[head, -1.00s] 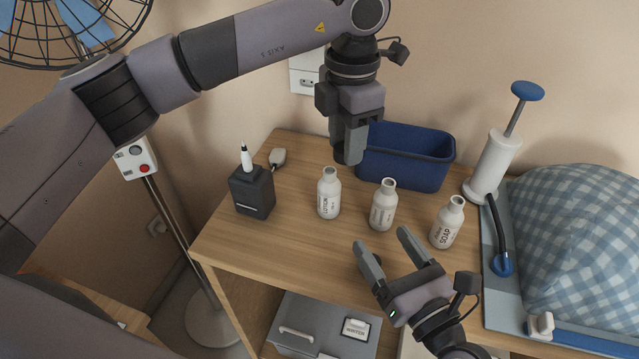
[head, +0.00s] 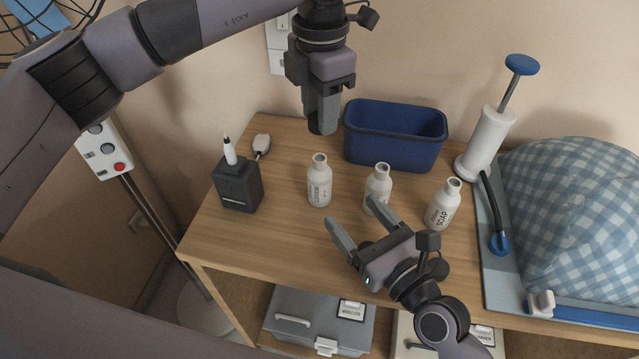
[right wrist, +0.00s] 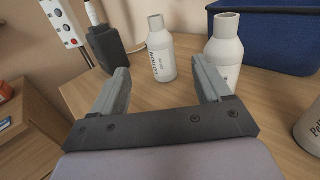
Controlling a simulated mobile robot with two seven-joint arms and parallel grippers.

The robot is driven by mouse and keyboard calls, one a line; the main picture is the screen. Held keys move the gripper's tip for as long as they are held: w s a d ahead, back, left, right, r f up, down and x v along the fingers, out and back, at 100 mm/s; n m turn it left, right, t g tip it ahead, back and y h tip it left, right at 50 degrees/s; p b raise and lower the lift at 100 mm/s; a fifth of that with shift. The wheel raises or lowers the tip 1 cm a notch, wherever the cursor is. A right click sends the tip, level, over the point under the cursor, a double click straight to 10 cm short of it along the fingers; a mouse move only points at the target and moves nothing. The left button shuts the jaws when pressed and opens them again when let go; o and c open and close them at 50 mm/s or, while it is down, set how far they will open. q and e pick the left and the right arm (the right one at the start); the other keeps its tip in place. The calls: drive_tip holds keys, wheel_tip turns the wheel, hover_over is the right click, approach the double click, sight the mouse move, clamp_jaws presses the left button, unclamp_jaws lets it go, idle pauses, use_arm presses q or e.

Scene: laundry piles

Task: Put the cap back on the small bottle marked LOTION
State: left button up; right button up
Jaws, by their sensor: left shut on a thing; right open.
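The small white LOTION bottle (head: 320,185) stands upright and uncapped on the wooden table, left of two similar bottles. It also shows in the right wrist view (right wrist: 161,58), beyond and between the fingers. My left gripper (head: 322,113) points down, above and behind the LOTION bottle near the blue bin. It is shut on a small dark thing (head: 321,128), which looks like a cap and is mostly hidden by the fingers. My right gripper (head: 353,211) is open and empty, in front of the LOTION and middle bottles; it also shows in the right wrist view (right wrist: 160,66).
A blue bin (head: 395,150) is behind. A dark pen holder (head: 238,186) is left. A white pump (head: 487,140) and checked cushion (head: 575,210) are right. The table's front left is clear.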

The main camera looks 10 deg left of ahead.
drive_tip(key=x, duration=1.1)
drive_tip(key=shift+w+a, duration=0.2)
drive_tip(key=shift+c, duration=0.2)
clamp_jaws()
use_arm(q)
hover_over(320, 158)
drive_tip(key=shift+f, duration=2.55)
drive_tip(key=shift+f, duration=0.9)
drive_tip(key=shift+f, duration=0.55)
